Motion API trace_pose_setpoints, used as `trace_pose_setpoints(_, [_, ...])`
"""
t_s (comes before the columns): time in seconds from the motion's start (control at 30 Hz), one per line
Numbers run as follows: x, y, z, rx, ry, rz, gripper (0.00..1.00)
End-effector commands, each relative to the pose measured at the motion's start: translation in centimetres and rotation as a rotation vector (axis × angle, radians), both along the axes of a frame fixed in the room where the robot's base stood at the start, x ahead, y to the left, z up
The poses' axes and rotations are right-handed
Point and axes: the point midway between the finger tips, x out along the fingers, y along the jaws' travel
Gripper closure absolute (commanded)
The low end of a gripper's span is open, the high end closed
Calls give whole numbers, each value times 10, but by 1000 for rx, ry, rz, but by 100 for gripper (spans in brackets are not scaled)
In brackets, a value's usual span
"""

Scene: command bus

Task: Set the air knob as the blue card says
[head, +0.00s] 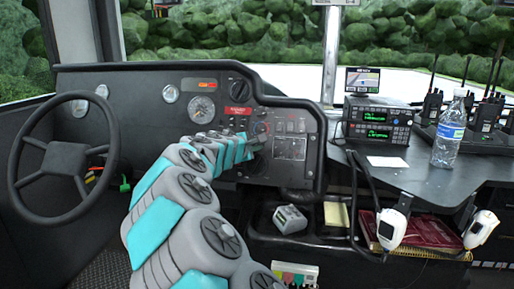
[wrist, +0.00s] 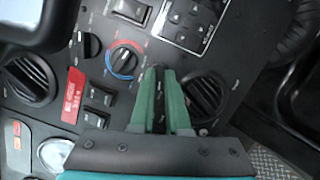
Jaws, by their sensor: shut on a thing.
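My gripper (wrist: 164,72) has its two green fingers against the dashboard panel, shut on a small dark knob, which I take as the air knob. The fingers hide most of it, so I cannot tell its setting. Beside it to the left in the wrist view is another knob (wrist: 124,60) with a red and blue ring, outside the fingers. In the head view my gripper (head: 258,140) reaches the panel right of the gauge, and my arm covers part of the panel. I cannot make out a blue card in either view.
Round air vents (wrist: 205,96) and rocker switches (wrist: 97,95) sit close around the fingers. A steering wheel (head: 18,172) is at left. A water bottle (head: 449,134), a white paper (head: 387,162) and radios (head: 377,123) are on the right desk.

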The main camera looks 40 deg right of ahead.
Motion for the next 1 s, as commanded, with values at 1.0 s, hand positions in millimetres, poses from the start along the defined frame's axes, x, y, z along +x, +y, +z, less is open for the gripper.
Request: trace_pose_setpoints(1.0, [1,0,1,349,-409,-195,100])
